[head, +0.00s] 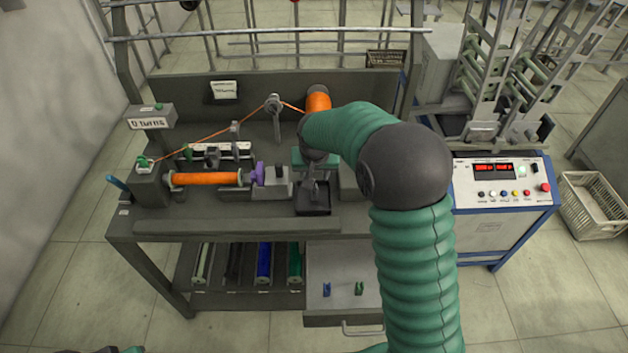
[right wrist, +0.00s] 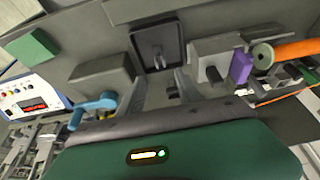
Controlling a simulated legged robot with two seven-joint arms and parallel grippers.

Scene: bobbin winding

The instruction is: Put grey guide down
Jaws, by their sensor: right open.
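My right gripper (head: 313,185) is over the small dark square tray (head: 318,211) at the front of the bench. In the right wrist view my right gripper (right wrist: 163,80) has its two grey fingers apart, with nothing between them. A small dark grey piece, which looks like the grey guide (right wrist: 157,60), lies in the tray (right wrist: 137,41), just beyond the fingertips. It appears apart from the fingers. In the head view my fingers and the shadow mostly hide it. My left gripper is not in view.
An orange bobbin (head: 205,179) sits between the winder and a purple chuck (head: 259,173). Orange thread runs to a guide post (head: 275,115) at the back. A control box (head: 497,190) stands right. An open drawer (head: 340,305) is below.

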